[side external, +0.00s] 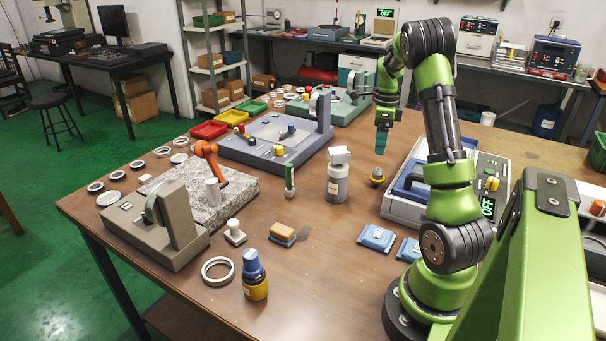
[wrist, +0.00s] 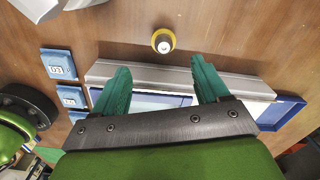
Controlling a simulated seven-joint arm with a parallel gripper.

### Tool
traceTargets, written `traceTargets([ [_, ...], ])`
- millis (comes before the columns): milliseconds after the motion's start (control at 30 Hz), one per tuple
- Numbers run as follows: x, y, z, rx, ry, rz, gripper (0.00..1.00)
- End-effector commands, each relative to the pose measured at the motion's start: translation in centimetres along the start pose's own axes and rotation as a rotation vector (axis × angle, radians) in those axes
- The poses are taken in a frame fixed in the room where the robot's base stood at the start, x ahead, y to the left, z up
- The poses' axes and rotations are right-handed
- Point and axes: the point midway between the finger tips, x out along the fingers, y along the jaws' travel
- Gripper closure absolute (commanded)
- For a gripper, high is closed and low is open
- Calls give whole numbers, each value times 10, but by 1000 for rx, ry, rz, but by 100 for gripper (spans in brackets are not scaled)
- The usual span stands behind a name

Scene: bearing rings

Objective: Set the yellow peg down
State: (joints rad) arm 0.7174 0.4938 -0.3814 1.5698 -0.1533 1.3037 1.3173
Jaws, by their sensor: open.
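My gripper (side external: 381,145) is open and empty, with teal fingers pointing down above the table by the grey-and-blue case. A short yellow piece with a dark middle and pale tip (wrist: 163,41) stands on the table beyond the fingertips. In the side view it shows as a dark piece with a yellow band (side external: 377,177), below the gripper. I cannot tell whether it is the yellow peg. A yellow cylinder (side external: 278,150) stands on the grey fixture.
The grey-and-blue case (side external: 400,208) lies close to my gripper. Two blue packets (side external: 377,238) lie in front of it. A grey bottle (side external: 337,180) and a green tube (side external: 289,180) stand to the left. Bare wood (side external: 330,290) is free at the front.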

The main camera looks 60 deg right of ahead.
Motion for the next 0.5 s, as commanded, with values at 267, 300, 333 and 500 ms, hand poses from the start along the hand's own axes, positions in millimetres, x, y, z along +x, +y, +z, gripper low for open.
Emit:
traceTargets([
  [267, -72, 116, 104, -729, -179, -152, 26],
  [300, -81, 141, 116, -868, -203, -186, 26],
  [333, -88, 160, 124, -973, -219, -215, 26],
  [500, -114, 269, 143, -1561, -283, -405, 26],
])
